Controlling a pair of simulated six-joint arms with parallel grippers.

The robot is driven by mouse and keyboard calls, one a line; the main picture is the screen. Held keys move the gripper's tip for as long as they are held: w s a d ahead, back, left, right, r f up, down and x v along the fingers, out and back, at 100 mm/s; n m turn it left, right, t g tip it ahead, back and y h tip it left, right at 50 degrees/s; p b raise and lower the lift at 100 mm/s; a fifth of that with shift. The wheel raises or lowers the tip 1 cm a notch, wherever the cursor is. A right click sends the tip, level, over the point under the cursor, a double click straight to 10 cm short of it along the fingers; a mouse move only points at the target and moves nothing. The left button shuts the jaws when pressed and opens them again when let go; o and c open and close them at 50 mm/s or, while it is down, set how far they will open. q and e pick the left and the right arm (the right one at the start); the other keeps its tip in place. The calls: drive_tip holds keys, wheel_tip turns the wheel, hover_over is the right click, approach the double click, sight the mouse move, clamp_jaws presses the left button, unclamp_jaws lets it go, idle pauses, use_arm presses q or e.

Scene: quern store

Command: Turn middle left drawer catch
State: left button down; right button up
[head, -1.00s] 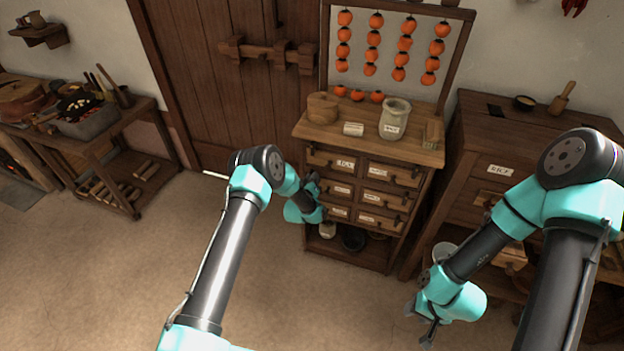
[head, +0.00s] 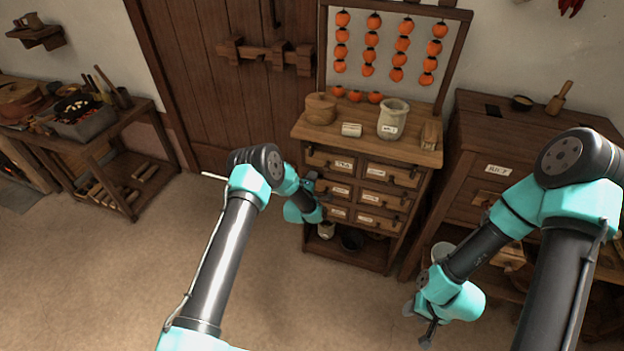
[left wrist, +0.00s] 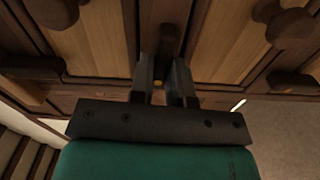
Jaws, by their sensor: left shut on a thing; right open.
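The small drawer cabinet (head: 364,160) stands at mid-scene with two columns of labelled drawers. My left gripper (head: 314,187) is at the left column's front edge, around the middle row, and its arm hides part of that side. In the left wrist view its two fingers (left wrist: 165,85) are shut on a dark wooden catch (left wrist: 168,42) on the dark upright between lighter drawer fronts. The catch's lower end is hidden between the fingers. My right gripper (head: 424,328) is open and empty, low in front of the right-hand chest.
A jar (head: 393,119), a round wooden box (head: 321,109) and a rack of hanging persimmons (head: 371,45) are on the cabinet top. Round drawer knobs (left wrist: 290,25) flank the fingers. A larger chest (head: 478,165) stands close right. Open floor (head: 100,270) lies left.

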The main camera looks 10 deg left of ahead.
use_arm(q)
drive_tip(key=shift+n, duration=0.6)
drive_tip(key=shift+r, duration=0.1)
drive_tip(key=c, duration=1.1)
unclamp_jaws()
drive_tip(key=shift+s, duration=0.1)
drive_tip(key=s, duration=0.5)
drive_tip(key=s+a, duration=0.1)
drive_tip(key=s, duration=0.5)
drive_tip(key=s+a, duration=0.1)
drive_tip(key=s, duration=0.5)
drive_tip(key=shift+a, duration=0.1)
